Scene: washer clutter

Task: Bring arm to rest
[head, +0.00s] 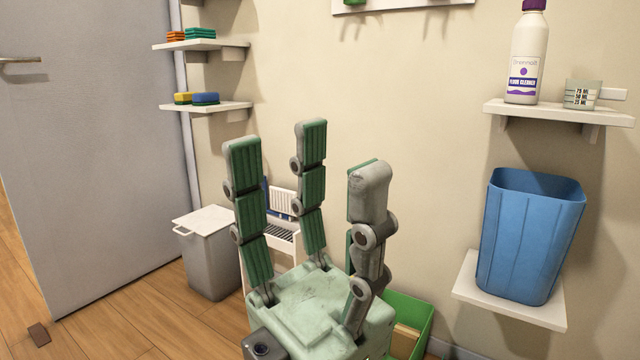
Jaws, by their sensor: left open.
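My left gripper (318,180) is large in the lower middle of the head view. Its grey-green fingers with ribbed green pads point up and stand well apart. It is open, with nothing between the fingers. It is in the air in front of the wall, and its palm hides part of the floor and the things behind it. My right gripper is not in view.
A blue bin (528,240) stands on a low right shelf (510,303). Above it, a shelf (560,112) holds a cleaner bottle (526,55) and measuring cup (581,95). Sponges (205,99) lie on left shelves. A grey lidded bin (212,262) and green box (412,312) stand low behind.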

